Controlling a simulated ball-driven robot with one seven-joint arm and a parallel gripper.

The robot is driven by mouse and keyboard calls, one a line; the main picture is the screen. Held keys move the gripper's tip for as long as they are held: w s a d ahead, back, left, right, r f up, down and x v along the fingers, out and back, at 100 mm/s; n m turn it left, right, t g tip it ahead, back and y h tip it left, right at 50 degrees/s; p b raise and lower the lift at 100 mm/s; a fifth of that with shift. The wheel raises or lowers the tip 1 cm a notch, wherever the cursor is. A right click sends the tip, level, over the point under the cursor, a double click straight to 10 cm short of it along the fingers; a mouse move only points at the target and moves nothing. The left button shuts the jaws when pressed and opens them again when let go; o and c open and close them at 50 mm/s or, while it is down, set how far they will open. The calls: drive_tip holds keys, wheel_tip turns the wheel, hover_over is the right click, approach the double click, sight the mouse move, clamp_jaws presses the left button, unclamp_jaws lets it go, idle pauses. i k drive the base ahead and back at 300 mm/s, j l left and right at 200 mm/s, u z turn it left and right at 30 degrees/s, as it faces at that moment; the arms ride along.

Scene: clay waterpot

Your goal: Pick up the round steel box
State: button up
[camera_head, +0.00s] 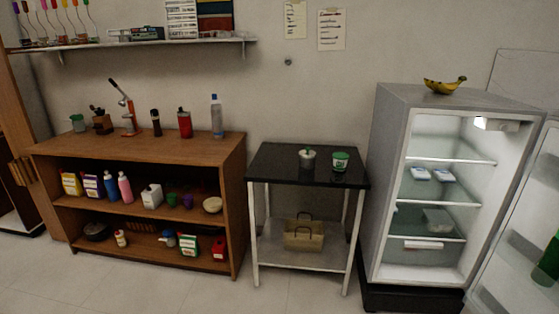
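I cannot make out a round steel box for sure. Two small round containers stand upright and apart on the black-topped side table (275,166): a pale cup with a green top (307,159) and a green and white tub (340,162). On the wooden shelf unit (200,153) at the left are a round cream bowl (212,205) and a dark round pot (96,231); their material is too small to tell. My gripper is not in view.
An open fridge (384,180) stands at the right, its door (515,230) swung outward, with bananas (444,86) on top. Bottles crowd the wooden unit. The front floor is clear.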

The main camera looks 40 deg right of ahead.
sight(306, 164)
drive_tip(key=i+l, duration=0.2)
drive_tip(key=i, duration=0.3)
drive_tip(key=i+l+u, duration=0.1)
drive_tip(key=i, duration=0.45)
drive_tip(key=l, duration=0.05)
